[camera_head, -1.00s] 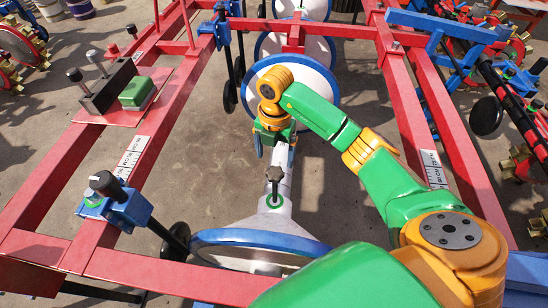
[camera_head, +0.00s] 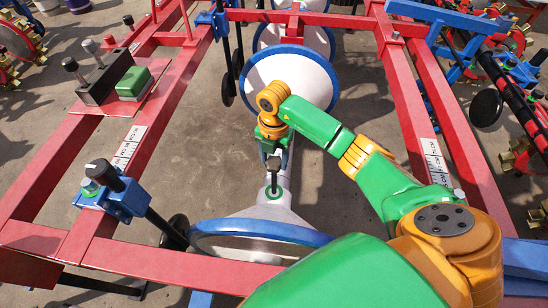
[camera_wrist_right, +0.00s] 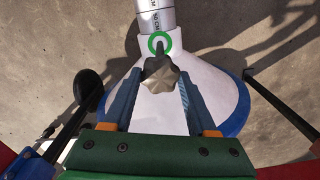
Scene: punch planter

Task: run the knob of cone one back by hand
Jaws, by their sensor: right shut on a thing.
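The near cone (camera_head: 262,216) is white with a blue rim and stands below the middle of the head view. A dark knob (camera_head: 273,165) stands on its neck above a green ring (camera_head: 275,193). In the right wrist view the lobed grey-brown knob (camera_wrist_right: 161,74) sits between two blue fingers, with the green ring (camera_wrist_right: 159,43) just beyond it. My right gripper (camera_wrist_right: 161,84) is shut on this knob. In the head view my right gripper (camera_head: 272,146) is partly hidden by its own wrist. My left gripper is not in view.
Red frame beams (camera_head: 62,150) run along both sides, with a cross beam (camera_head: 180,266) in front. A blue clamp with a black knob (camera_head: 104,172) sits at the left. Another blue-rimmed cone (camera_head: 300,75) stands behind. Bare ground shows between the beams.

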